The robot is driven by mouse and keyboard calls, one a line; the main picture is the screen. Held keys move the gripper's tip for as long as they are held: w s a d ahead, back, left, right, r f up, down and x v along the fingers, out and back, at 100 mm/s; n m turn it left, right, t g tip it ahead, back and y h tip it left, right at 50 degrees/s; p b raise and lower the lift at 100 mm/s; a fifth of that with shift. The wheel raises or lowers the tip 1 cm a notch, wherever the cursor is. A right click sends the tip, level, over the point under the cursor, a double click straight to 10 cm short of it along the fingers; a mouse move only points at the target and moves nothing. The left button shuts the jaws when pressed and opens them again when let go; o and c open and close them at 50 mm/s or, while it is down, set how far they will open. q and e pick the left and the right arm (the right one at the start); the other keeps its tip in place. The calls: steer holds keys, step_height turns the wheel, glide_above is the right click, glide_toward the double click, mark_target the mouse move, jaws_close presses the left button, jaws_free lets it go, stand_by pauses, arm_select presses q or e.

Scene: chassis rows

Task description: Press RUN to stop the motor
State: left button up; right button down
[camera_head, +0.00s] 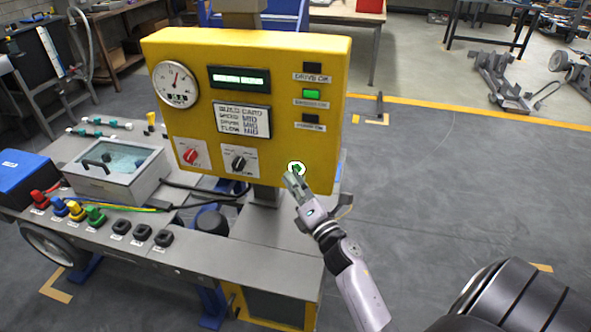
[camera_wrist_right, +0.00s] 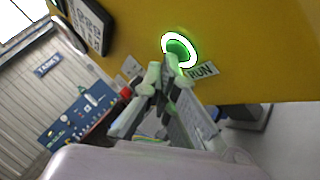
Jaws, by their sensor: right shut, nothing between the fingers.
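The yellow control panel (camera_head: 290,60) stands upright on a grey bench. Its green RUN button (camera_head: 298,167), with a bright white ring, sits at the lower right of the panel. The button also shows in the right wrist view (camera_wrist_right: 180,50), with a RUN label (camera_wrist_right: 203,71) beside it. My right gripper (camera_head: 293,180) is shut and empty, its fingertips at the button's lower edge. In the right wrist view the fingertips (camera_wrist_right: 165,75) overlap the button's lower part; I cannot tell whether they touch it. My left gripper is not in view.
A red knob (camera_head: 191,156) and a black knob (camera_head: 239,162) sit left of the button. A gauge (camera_head: 175,84), a display (camera_head: 240,79) and indicator lamps, the middle one lit green (camera_head: 312,94), are above. Open floor (camera_head: 450,190) lies to the right.

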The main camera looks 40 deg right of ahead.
steer(key=shift+d, duration=0.1)
stand_by(0.4)
steer(key=shift+s+a, duration=0.25)
steer(key=shift+a, duration=0.1)
steer(key=s+a, duration=0.4)
steer(key=shift+a+b, duration=0.3)
steer(key=shift+w, duration=0.1)
